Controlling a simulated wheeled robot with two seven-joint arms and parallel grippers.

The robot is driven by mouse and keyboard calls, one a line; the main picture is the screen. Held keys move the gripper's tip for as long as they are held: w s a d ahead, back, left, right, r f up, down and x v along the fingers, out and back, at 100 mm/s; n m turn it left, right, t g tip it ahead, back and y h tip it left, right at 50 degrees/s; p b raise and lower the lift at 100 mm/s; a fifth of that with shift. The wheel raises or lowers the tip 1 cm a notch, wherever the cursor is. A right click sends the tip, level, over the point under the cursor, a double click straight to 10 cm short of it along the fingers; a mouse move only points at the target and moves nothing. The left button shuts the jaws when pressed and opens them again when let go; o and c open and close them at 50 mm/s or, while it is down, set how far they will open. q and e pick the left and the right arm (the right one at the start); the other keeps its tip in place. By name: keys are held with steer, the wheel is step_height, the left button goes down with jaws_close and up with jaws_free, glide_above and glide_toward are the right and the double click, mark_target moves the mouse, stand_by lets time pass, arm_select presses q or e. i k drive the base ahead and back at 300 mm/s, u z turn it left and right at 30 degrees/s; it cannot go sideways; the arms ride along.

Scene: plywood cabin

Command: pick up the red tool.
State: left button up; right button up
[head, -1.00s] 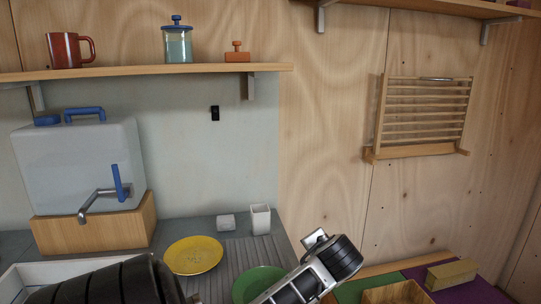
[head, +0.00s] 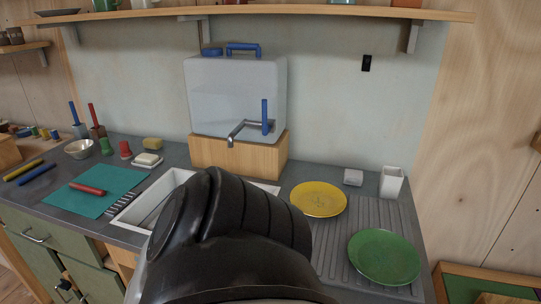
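A short red rod-like item (head: 88,189) lies flat on a teal mat (head: 115,200) at the left of the counter. A second red-handled item (head: 93,116) stands upright in a dark holder further back, beside a blue-handled one (head: 73,114). The frames do not make clear which of these red items is the red tool. A large black part of my own arm fills the bottom middle and hides part of the sink. Neither of my grippers shows now.
The sink (head: 128,218) has a water tank (head: 235,95) behind it. A yellow plate (head: 319,199) and a green plate (head: 384,257) lie to the right. Blue and yellow rods (head: 23,170) lie left of the mat. A shelf (head: 290,13) runs above.

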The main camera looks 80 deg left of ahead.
mark_target(83, 188)
steer(key=u, duration=4.3)
steer(key=k, duration=0.95)
steer(key=u, duration=1.3)
steer(key=i, duration=2.75)
steer(key=z, duration=1.85)
steer(key=i, duration=0.85)
steer(key=z, duration=0.7)
